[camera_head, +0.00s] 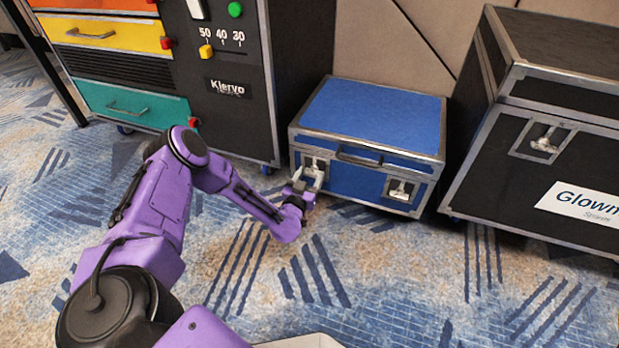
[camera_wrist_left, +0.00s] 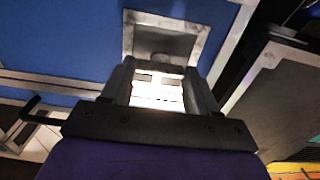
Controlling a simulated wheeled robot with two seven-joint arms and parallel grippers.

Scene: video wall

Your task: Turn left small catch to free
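The blue case (camera_head: 372,110) with metal edges stands on the carpet by the wall, lid down. Its front has a left small catch (camera_head: 314,164) and a right catch (camera_head: 401,189) in metal plates, with a dark handle between them. My left gripper (camera_head: 310,178) is at the left catch and partly covers it. In the left wrist view, the fingers of my left gripper (camera_wrist_left: 160,75) stand apart in front of the left catch's metal plate (camera_wrist_left: 165,40). The catch's turning part is mostly hidden between them, and its angle is unclear. My right gripper is not in view.
A dark cabinet (camera_head: 222,120) with coloured drawers and a slider panel stands close to the left of the case. A large black flight case (camera_head: 540,95) stands to its right. The patterned carpet (camera_head: 400,285) in front is clear.

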